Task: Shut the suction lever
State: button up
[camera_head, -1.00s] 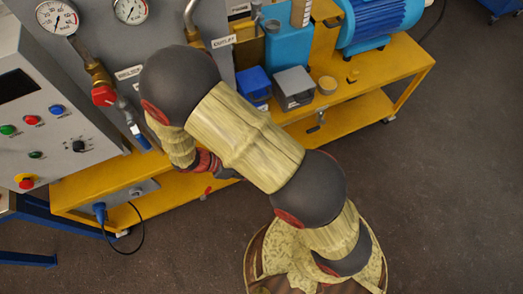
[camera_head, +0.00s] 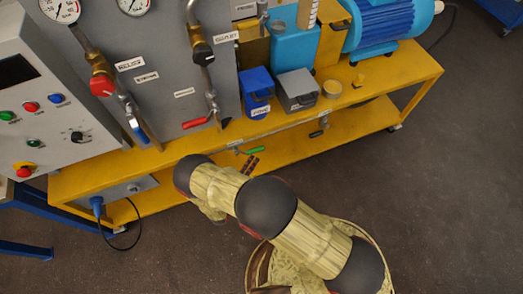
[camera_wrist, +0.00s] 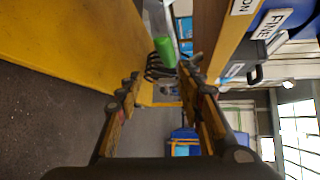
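A green-handled lever (camera_head: 258,150) sits low at the front edge of the yellow bench, under the panel. It also shows in the wrist view (camera_wrist: 164,48), just past my fingertips and roughly between them. A label ending in "ON" (camera_wrist: 243,6) is on the bench edge near it; the rest of the word is cut off. My gripper (camera_head: 251,164) is just below the green handle in the head view. In the wrist view my gripper (camera_wrist: 158,78) has its two fingers apart with nothing held. Contact with the handle cannot be told.
Another lever (camera_head: 319,131) is farther right on the bench edge. The yellow bench (camera_head: 370,85) carries blue and grey boxes and a blue motor. The floor in front is clear.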

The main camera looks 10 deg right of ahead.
aim_at(256, 150)
jog(key=shift+w+d+n+t+y+b, duration=0.15)
jog(key=shift+w+d+n+b, duration=0.3)
jog(key=shift+w, duration=0.85)
jog(key=shift+w+d+n+t+y+b, duration=0.15)
jog(key=shift+w+d+n, duration=0.4)
jog(key=shift+w, duration=0.7)
jog(key=shift+w+d+n+t+b, duration=0.1)
jog(key=shift+w+d+n+b, duration=0.2)
jog(key=shift+w+n, duration=0.7)
jog(key=shift+w+m, duration=0.3)
jog(key=shift+c, duration=1.3)
grip_shut()
